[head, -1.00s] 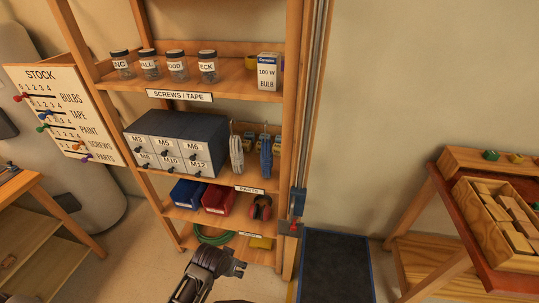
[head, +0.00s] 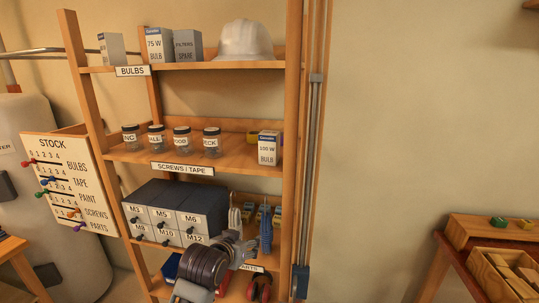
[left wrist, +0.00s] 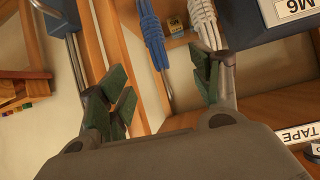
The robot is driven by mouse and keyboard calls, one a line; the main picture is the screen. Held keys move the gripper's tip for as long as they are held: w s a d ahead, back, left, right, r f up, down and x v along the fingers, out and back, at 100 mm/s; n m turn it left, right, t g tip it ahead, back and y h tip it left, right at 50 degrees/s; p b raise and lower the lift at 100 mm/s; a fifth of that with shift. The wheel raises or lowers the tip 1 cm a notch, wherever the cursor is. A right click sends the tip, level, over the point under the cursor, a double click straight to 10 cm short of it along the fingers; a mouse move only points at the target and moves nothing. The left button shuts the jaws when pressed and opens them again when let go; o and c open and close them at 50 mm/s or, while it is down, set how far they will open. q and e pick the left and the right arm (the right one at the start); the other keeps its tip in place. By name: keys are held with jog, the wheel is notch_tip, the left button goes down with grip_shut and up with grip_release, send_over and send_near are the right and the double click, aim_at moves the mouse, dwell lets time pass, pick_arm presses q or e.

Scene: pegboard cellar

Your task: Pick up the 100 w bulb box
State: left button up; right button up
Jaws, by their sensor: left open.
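The 100 W bulb box (head: 268,148), white with a blue top, stands upright at the right end of the shelf labelled SCREWS / TAPE in the head view. A yellow roll shows partly behind it. My left gripper (head: 243,247) is below the box and a little to its left, in front of the drawer unit and hanging ropes. In the left wrist view its green-padded fingers (left wrist: 160,92) are apart with nothing held between them. I cannot make out the box in that view. My right gripper is not in view.
Several lidded jars (head: 181,140) stand left of the box. The top shelf holds a 75 W bulb box (head: 155,47), a filters box (head: 188,46) and a white helmet (head: 245,40). A wooden upright (head: 290,160) borders the shelf on the right. Blue rope (left wrist: 151,35) hangs below.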

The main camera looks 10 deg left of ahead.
pick_arm(q)
jog(key=w+d+r+t, duration=0.1)
jog(key=w+r+t, duration=0.15)
jog(key=r, duration=0.45)
jog(key=w+d+r+t, duration=0.1)
jog(key=w+r, duration=0.2)
jog(key=r, duration=0.4)
jog(key=t, duration=0.3)
send_near(266, 140)
jog(key=shift+s+a+h, duration=0.2)
jog(key=shift+s+h, duration=0.1)
jog(key=shift+s, duration=0.1)
jog(key=shift+w, duration=0.1)
jog(key=shift+w+d+p, duration=0.15)
jog(key=shift+w+p, duration=0.35)
jog(key=shift+w, duration=1.6)
jog(key=shift+w+d+p, duration=0.1)
jog(key=shift+w+p, duration=0.4)
jog(key=shift+w, duration=1.6)
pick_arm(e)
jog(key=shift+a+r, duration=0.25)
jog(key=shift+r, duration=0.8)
pick_arm(q)
jog(key=shift+w, duration=0.1)
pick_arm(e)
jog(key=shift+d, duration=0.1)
